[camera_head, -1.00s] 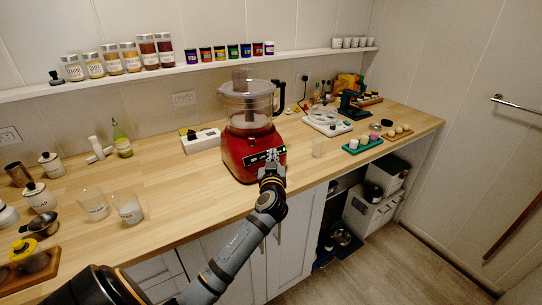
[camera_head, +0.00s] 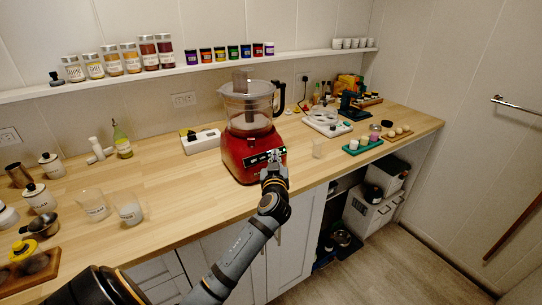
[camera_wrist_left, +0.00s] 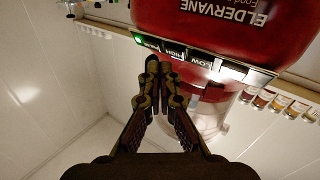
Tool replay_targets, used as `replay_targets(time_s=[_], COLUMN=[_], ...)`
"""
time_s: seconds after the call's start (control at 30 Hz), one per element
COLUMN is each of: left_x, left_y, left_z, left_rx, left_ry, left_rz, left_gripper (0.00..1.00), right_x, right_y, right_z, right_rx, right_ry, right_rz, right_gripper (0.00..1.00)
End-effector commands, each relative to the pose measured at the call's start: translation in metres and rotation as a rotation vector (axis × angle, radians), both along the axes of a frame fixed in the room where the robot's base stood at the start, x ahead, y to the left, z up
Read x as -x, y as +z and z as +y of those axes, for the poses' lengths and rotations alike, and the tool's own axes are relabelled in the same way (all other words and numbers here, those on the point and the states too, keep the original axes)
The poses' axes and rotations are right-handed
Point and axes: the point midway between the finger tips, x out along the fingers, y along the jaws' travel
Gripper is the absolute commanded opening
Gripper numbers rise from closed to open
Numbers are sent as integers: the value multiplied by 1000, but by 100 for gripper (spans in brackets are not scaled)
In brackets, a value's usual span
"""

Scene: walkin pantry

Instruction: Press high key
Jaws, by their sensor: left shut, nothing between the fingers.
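A red food processor (camera_head: 237,156) with a clear bowl stands on the wooden counter. In the left wrist view its red body (camera_wrist_left: 225,22) appears upside down, with a key strip below the brand name. The high key (camera_wrist_left: 172,51) carries the label HIGH, and the low key (camera_wrist_left: 201,61) is beside it. A green light (camera_wrist_left: 139,40) glows at the strip's left end. My left gripper (camera_head: 273,157) is shut and empty at the front panel. In the wrist view its fingertips (camera_wrist_left: 159,66) are just below the high key; I cannot tell whether they touch it.
Clear glasses (camera_head: 93,205) and canisters are at the left. A shelf (camera_head: 185,68) with jars runs along the back wall.

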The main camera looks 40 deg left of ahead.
Motion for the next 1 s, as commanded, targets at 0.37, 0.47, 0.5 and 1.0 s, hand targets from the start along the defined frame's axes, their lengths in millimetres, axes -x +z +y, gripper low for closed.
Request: replay_targets(time_s=[0.37, 0.47, 0.5, 1.0], left_x=[10, 13, 14, 16], left_y=[18, 23, 25, 27], left_z=[-25, -33, -35, -39], left_rx=[5, 4, 3, 0], left_ry=[-1, -1, -1, 0], left_rz=[-2, -2, -1, 0], left_gripper=[0, 0, 0, 0], right_x=[0, 0, 0, 0], right_y=[9, 10, 11, 11], right_z=[0, -1, -1, -1], right_rx=[0, 1, 1, 1], right_ry=[0, 0, 0, 0], right_rz=[0, 0, 0, 0], right_gripper=[31, 31, 31, 31])
